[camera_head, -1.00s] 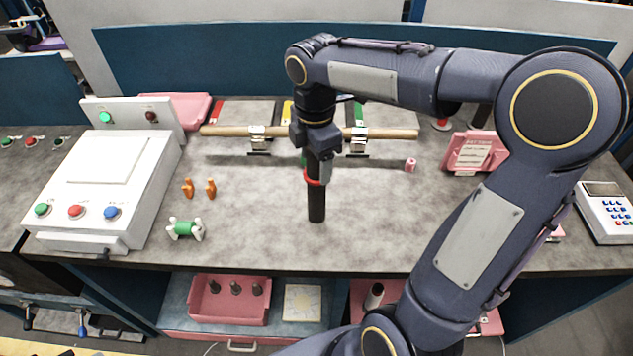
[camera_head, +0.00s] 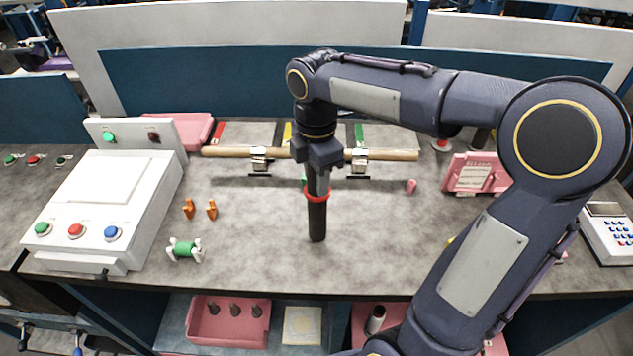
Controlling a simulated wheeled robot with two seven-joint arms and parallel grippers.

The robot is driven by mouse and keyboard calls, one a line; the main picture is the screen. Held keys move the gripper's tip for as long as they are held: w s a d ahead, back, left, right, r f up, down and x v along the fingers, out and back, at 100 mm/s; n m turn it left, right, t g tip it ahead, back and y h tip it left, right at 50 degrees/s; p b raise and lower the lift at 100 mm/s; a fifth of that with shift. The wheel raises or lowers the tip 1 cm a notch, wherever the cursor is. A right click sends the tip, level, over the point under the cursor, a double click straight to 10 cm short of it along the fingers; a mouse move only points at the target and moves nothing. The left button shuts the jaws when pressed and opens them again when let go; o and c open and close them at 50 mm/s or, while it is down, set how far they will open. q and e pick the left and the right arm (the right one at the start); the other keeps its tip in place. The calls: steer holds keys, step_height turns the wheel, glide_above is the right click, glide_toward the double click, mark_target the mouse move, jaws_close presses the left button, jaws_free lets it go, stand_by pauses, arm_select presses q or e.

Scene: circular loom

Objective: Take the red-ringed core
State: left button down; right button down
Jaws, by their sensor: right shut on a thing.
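The red-ringed core (camera_head: 317,221) is a dark upright cylinder with a red ring near its upper part. My right gripper (camera_head: 319,173) comes down from above and is shut on the core's upper end, just above the red ring. The core hangs vertical over the middle of the grey worktop (camera_head: 260,230). I cannot tell whether its lower end touches the worktop. My left gripper does not show.
A wooden rod (camera_head: 225,152) on metal clamps runs behind the core. A white control box (camera_head: 110,195) stands left, with orange pieces (camera_head: 189,209) and a green spool (camera_head: 185,249) beside it. A pink sign holder (camera_head: 475,174) stands right.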

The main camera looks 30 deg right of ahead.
steer(key=s+a+r+b, duration=0.2)
steer(key=s+a+r, duration=0.1)
steer(key=s+r, duration=0.8)
steer(key=s, duration=0.2)
steer(key=shift+s+a+r, duration=0.25)
steer(key=shift+s+a, duration=0.05)
steer(key=shift+a, duration=0.1)
steer(key=c, duration=1.5)
jaws_free()
steer(key=shift+c, duration=0.2)
jaws_close()
